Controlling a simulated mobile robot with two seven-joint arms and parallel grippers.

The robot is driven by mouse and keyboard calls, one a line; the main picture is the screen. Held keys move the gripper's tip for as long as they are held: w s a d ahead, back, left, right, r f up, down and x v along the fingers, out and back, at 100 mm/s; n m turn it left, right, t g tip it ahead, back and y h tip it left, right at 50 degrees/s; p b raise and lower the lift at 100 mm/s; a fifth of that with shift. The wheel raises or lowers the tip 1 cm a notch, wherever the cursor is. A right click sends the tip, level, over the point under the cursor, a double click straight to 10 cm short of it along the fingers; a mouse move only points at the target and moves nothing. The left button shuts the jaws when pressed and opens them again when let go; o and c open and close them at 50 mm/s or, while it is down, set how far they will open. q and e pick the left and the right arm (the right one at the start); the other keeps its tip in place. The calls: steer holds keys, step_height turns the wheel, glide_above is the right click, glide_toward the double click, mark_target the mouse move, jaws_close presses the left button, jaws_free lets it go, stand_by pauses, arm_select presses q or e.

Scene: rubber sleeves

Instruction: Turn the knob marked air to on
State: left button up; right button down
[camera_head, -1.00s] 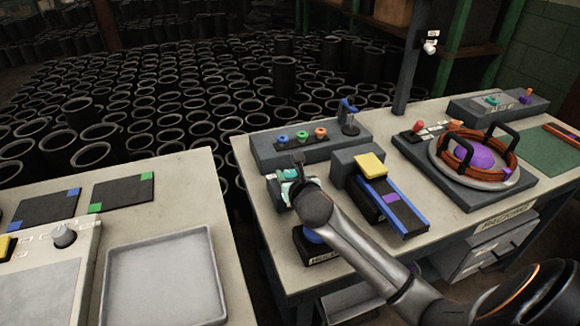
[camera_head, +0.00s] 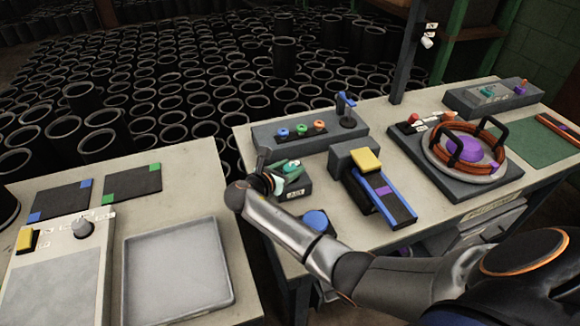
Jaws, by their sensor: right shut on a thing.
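A small dark box with a white label that seems to read AIR (camera_head: 295,193) stands on the right-hand bench, at its near left. On it is a teal knob with a pale part (camera_head: 291,169). My right gripper (camera_head: 280,178) comes to the box from its left side and is shut on the teal knob. The fingers and wrist cover part of the knob, so its exact setting cannot be read. My left gripper is not in view.
Behind is a grey block with blue, green and orange knobs (camera_head: 302,130). To the right stand a yellow-topped device with a blue-edged ramp (camera_head: 396,206) and a round plate with orange rings (camera_head: 430,173). A blue round button (camera_head: 315,220) is close in front. A grey tray (camera_head: 178,306) lies left.

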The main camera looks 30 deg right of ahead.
steer(key=shift+f+m+g, duration=0.1)
steer(key=shift+m+g, duration=0.5)
steer(key=shift+g, duration=0.2)
steer(key=shift+s+m+g+h, duration=0.1)
steer(key=shift+m+g+h, duration=0.2)
steer(key=shift+c, duration=1.8)
jaws_free()
